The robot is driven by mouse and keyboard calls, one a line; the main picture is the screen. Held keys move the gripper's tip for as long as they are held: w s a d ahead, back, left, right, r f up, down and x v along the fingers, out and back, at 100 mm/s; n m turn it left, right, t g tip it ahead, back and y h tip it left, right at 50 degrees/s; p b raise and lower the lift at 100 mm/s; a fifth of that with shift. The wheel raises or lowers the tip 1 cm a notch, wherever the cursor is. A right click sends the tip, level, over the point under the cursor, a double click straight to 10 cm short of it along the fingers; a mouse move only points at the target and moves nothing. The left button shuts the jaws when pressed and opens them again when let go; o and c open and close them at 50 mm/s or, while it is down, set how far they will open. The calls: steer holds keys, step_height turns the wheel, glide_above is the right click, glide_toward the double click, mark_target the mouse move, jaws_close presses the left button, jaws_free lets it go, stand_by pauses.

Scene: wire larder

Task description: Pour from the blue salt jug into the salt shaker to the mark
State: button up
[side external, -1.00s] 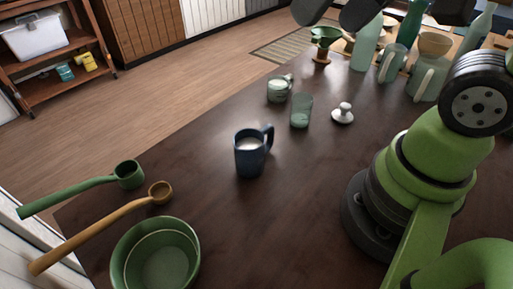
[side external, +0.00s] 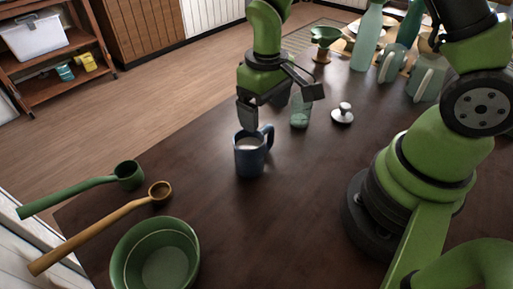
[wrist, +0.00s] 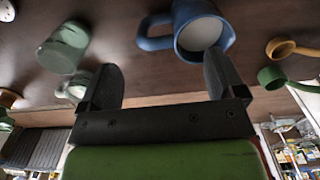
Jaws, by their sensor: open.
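The blue salt jug (side external: 249,160) stands upright on the dark table, with white contents inside and its handle at the back right. It also shows at the top of the wrist view (wrist: 186,32). A green see-through cup, which seems to be the salt shaker (side external: 300,113), stands behind and right of the jug; it also shows in the wrist view (wrist: 60,48). My gripper (side external: 280,103) is open and empty, above and just behind the jug. One finger overlaps the jug's rim in the side view; contact cannot be told. In the wrist view, the fingers (wrist: 160,72) have nothing between them.
A white knobbed lid (side external: 342,115) lies right of the shaker. A green mug (wrist: 76,86) is near the shaker, mostly hidden by my gripper in the side view. Bottles and jugs crowd the back right.

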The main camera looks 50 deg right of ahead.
mark_target(266, 126)
steer(key=shift+d+f, duration=0.15)
steer(key=shift+f, duration=1.4)
steer(key=shift+d+f, duration=0.1)
steer(key=shift+f, duration=1.4)
steer(key=c, duration=1.4)
steer(key=shift+r, duration=0.2)
steer(key=r, duration=0.9)
steer(key=shift+w+d+r, duration=0.3)
steer(key=d+r, duration=0.6)
steer(key=d, duration=0.5)
steer(key=d+r, duration=0.6)
steer(key=d, duration=0.5)
steer(key=shift+s+f+h, duration=0.15)
steer(key=shift+f+h, duration=1.25)
steer(key=shift+s+f+h, duration=0.15)
steer(key=shift+f+h, duration=1.25)
